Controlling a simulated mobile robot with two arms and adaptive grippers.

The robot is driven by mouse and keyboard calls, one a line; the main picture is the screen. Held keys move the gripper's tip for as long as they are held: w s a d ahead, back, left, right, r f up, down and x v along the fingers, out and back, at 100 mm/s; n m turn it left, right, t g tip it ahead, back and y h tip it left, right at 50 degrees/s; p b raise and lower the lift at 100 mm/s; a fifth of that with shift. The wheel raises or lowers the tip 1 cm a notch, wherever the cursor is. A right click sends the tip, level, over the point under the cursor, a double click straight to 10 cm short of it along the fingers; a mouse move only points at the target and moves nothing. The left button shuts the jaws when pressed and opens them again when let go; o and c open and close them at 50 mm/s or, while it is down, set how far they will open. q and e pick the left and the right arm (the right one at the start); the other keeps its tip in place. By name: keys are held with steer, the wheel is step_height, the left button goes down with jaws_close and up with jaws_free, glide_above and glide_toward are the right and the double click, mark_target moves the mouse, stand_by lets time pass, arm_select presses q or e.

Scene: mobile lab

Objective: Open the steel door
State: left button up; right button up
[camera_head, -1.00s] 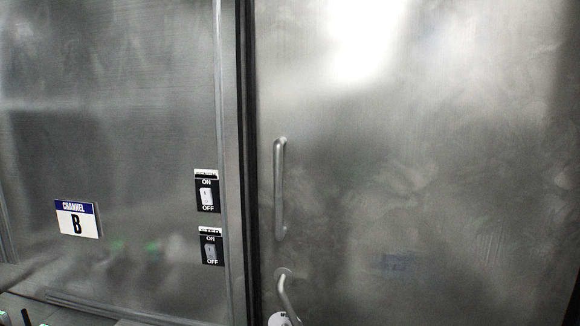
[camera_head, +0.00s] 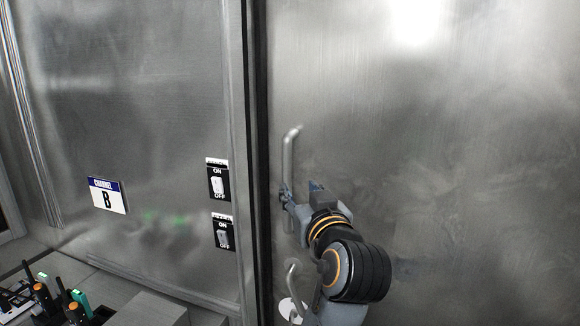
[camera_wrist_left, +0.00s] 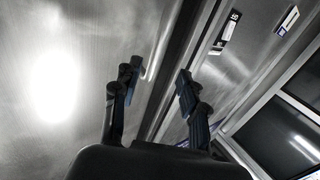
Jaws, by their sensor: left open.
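The steel door (camera_head: 450,150) fills the right side of the head view and looks shut against the dark gap at its left edge. Its upright bar handle (camera_head: 291,150) is near that edge; its upper part shows and the lower part is hidden by my gripper. My left gripper (camera_head: 293,198) is at the lower part of the handle, with its jaws open. I cannot tell whether it touches the bar. In the left wrist view my open fingers (camera_wrist_left: 157,76) point toward the steel door (camera_wrist_left: 60,75) and its edge. My right gripper is out of view.
A lower curved metal bar (camera_head: 291,285) shows below, partly hidden by my left arm. Small equipment (camera_head: 60,300) stands at the lower left.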

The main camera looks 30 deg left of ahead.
mark_target(288, 173)
arm_select(q)
steer(key=p+x, duration=0.3)
steer(key=x, duration=0.7)
steer(key=shift+p+x, duration=0.3)
steer(key=shift+x, duration=0.5)
steer(key=shift+c, duration=0.5)
steer(key=shift+f, duration=0.1)
jaws_close()
